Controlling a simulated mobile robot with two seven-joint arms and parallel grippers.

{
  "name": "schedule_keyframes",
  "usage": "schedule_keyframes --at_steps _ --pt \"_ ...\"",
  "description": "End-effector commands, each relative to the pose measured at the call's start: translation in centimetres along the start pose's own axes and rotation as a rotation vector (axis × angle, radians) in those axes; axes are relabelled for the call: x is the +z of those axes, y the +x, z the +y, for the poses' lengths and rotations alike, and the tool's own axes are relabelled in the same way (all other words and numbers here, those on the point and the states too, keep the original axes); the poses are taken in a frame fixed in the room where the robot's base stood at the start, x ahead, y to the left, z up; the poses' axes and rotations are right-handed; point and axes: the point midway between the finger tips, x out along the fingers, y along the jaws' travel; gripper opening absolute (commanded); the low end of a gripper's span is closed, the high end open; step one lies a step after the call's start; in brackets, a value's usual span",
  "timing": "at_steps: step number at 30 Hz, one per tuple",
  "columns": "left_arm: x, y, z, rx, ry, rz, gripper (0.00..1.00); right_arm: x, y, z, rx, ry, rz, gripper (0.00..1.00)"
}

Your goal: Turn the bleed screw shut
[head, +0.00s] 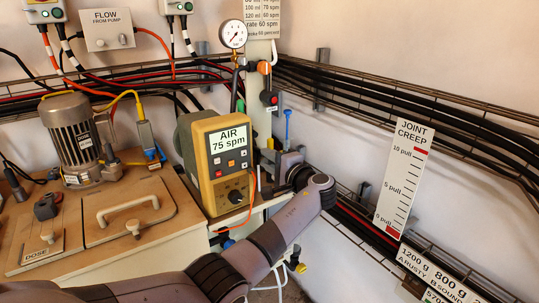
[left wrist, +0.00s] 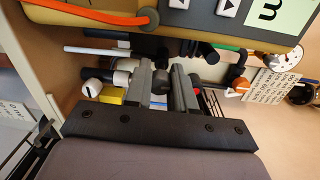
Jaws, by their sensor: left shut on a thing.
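My left arm reaches in from the bottom left of the head view to the pump fittings just right of the yellow AIR 75 spm unit (head: 209,178). The left gripper (left wrist: 161,80) is shut on a small dark part between its fingertips in the left wrist view. This part is probably the bleed screw, but the fingers hide most of it and I cannot read its turn. In the head view my wrist covers the fingertips. My right gripper is in neither view.
The unit's edge and an orange cable (left wrist: 95,20) lie close above the gripper in the wrist view. A white knob (left wrist: 92,87) and a yellow block (left wrist: 113,96) are to its left. A pressure gauge (head: 233,34) stands above the unit. Wall cables (head: 400,105) run behind.

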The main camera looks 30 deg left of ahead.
Motion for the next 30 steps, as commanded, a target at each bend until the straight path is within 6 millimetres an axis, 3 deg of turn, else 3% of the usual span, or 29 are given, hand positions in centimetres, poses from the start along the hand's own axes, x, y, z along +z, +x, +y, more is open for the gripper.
schedule_keyframes --at_steps 23,24,25,30 --pt "-0.02 -0.05 0.13 0.000 0.100 -0.006 0.00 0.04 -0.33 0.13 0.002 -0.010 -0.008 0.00" --pt "-0.02 -0.05 0.13 0.000 0.100 -0.006 0.37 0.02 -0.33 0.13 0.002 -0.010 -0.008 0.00" --pt "-0.02 -0.05 0.13 0.000 0.100 -0.006 0.47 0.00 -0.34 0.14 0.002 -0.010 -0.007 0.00" --pt "-0.02 -0.03 0.09 0.000 0.098 -0.006 0.50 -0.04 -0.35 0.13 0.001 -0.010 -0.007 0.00"
